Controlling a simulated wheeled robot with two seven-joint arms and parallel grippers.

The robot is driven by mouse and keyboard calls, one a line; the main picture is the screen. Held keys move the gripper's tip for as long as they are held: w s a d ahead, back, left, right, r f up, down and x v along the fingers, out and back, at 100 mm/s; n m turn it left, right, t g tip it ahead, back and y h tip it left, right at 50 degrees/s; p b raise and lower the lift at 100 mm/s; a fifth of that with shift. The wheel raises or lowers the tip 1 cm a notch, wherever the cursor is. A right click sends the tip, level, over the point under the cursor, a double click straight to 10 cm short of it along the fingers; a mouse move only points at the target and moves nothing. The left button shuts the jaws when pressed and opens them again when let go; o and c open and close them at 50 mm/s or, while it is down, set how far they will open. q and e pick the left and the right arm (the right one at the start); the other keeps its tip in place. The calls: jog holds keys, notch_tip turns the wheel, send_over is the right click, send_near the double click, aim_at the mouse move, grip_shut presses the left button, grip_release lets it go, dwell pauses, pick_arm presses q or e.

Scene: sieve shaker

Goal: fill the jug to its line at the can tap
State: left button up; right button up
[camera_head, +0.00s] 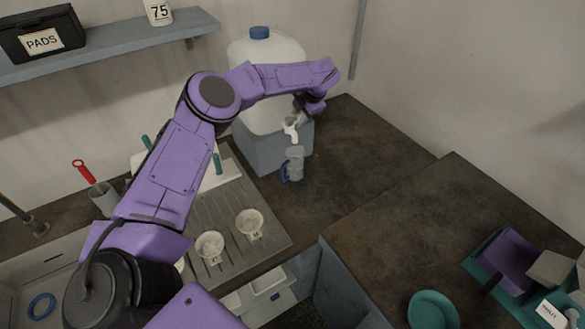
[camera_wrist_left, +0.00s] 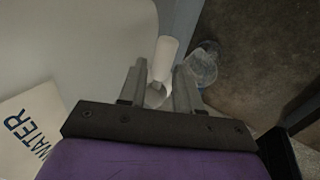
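The white water can (camera_head: 275,50) with a blue cap stands on a grey block at the back. Its white tap (camera_head: 291,130) points out at the front, and the tap also shows in the left wrist view (camera_wrist_left: 165,58). The clear jug (camera_head: 295,158) with a blue handle stands upright below the tap; its rim shows in the left wrist view (camera_wrist_left: 205,62). Its line and water level are too small to tell. My left gripper (camera_head: 303,107) is at the tap, its fingers (camera_wrist_left: 160,90) apart on either side of the tap's top, with slight gaps visible. My right gripper is out of view.
A ribbed drainer (camera_head: 215,215) with several small white cups lies left of the jug. A teal plate (camera_head: 432,310) and a teal tray (camera_head: 480,268) with a purple box are at the lower right. The dark counter (camera_head: 365,150) right of the jug is clear.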

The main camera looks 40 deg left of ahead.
pick_arm(q)
jog(key=shift+o, duration=1)
jog(key=shift+a, duration=0.15)
jog(key=shift+r, duration=0.1)
jog(key=shift+d+r, duration=0.25)
jog(key=b+v, duration=0.3)
jog(key=v, duration=0.6)
jog(key=shift+s+d+r, duration=0.15)
jog(key=shift+r, duration=0.15)
